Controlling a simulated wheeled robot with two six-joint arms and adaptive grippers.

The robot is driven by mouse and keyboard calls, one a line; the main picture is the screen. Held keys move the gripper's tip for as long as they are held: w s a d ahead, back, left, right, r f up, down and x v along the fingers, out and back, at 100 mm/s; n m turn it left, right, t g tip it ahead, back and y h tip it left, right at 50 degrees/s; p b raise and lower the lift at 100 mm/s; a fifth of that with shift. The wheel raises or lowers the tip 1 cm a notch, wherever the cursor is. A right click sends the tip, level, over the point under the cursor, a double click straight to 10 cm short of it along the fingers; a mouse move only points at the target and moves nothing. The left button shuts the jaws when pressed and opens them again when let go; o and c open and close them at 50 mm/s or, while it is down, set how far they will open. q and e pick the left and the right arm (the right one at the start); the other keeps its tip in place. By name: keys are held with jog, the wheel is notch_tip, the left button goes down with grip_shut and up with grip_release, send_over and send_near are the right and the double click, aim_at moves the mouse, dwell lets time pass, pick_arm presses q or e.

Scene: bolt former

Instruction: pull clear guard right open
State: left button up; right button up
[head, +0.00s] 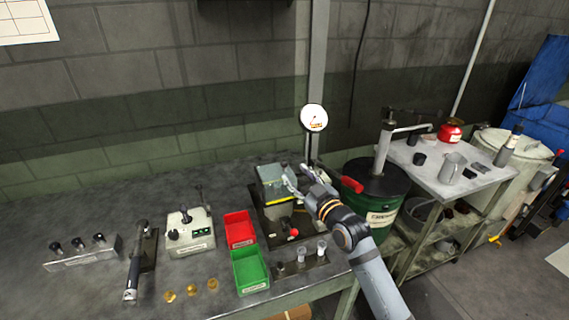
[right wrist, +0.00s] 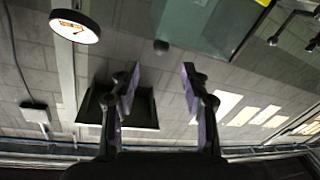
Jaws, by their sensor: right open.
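The clear guard (head: 278,181) is a greenish see-through cover on the bolt former (head: 277,212), at the back of the bench. My right gripper (head: 294,184) is at the guard's right side in the head view. In the right wrist view the guard's pane (right wrist: 212,24) is at the top, beyond the fingertips. My right gripper (right wrist: 160,78) is open there, with nothing between its fingers. A small dark round knob (right wrist: 161,46) shows just past the gap; I cannot tell whether it belongs to the guard. My left gripper is not in view.
A round white dial (head: 313,118) stands on a post behind the machine. Red (head: 239,229) and green (head: 250,270) bins sit left of it.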

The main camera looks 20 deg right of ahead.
aim_at(286, 165)
jog(key=w, duration=0.3)
jog(key=w+a, duration=0.1)
jog(key=w, duration=0.1)
jog(key=shift+w+f, duration=0.1)
jog(key=shift+f, duration=0.15)
jog(key=shift+w+a+p, duration=0.2)
jog(key=shift+w+p, duration=0.1)
jog(key=shift+w, duration=1)
jog(key=shift+w+a, duration=0.1)
jog(key=shift+w, duration=0.1)
jog(key=shift+c, duration=0.7)
jog(key=c, duration=0.7)
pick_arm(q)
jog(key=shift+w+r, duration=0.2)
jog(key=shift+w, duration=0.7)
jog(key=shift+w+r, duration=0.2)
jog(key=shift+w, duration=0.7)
pick_arm(e)
grip_shut()
